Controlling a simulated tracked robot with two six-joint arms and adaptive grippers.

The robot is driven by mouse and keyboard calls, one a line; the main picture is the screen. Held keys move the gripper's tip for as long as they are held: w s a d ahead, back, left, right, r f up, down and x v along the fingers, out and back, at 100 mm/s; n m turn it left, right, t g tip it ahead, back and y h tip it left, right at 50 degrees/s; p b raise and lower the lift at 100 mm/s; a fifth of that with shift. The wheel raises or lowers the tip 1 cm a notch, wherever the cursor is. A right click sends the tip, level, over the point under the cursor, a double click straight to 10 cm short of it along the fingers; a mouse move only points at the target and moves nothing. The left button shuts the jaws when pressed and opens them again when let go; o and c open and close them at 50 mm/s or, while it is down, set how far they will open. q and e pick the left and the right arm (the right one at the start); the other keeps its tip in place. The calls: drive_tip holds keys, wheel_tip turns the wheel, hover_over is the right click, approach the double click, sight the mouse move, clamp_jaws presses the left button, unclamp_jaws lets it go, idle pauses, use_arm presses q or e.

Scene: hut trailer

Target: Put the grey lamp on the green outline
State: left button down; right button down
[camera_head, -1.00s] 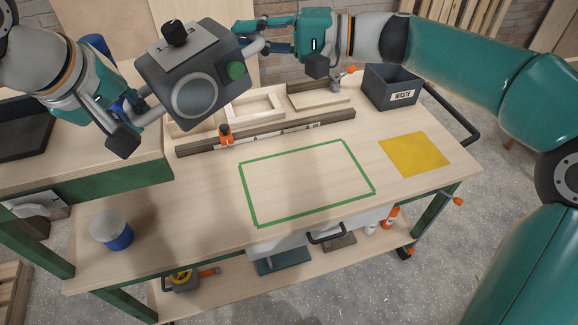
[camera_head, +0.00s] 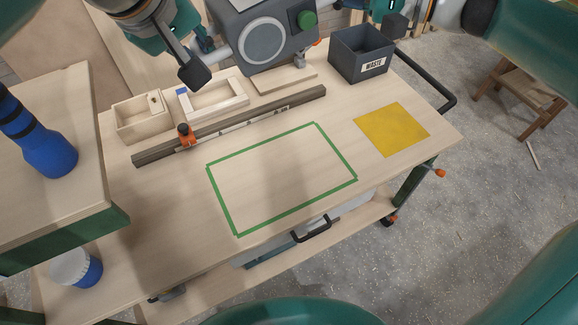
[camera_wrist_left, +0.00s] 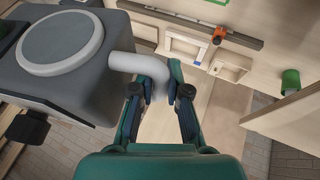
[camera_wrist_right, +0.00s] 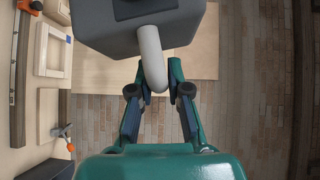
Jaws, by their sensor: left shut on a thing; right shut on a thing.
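The grey lamp (camera_head: 297,45) is a dark box with a round lens and a green knob, cut off by the top edge of the head view. It hangs above the back of the workbench, beyond the green outline (camera_head: 336,151), which lies empty on the bench top. My left gripper (camera_head: 208,58) is shut on the lamp's left handle; the left wrist view shows the pale bent handle (camera_wrist_left: 138,64) between the fingers. My right gripper (camera_head: 366,14) is at the other side, partly out of view; the right wrist view shows it shut on the other handle (camera_wrist_right: 151,55).
A waste bin (camera_head: 361,55) stands at the back right, near a yellow square (camera_head: 392,129). A long dark rail (camera_head: 240,122) with an orange clamp (camera_head: 186,136) lies behind the outline, with wooden boxes (camera_head: 142,118) behind it. A raised bench with a blue bottle (camera_head: 45,150) stands left.

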use_arm(q)
drive_tip(key=shift+s+a, duration=0.1)
drive_tip(key=shift+s, duration=0.1)
use_arm(e)
drive_tip(key=shift+w+r, duration=0.1)
drive_tip(key=shift+r, duration=0.1)
use_arm(q)
drive_tip(key=shift+s, duration=0.1)
use_arm(e)
drive_tip(key=shift+d, duration=0.15)
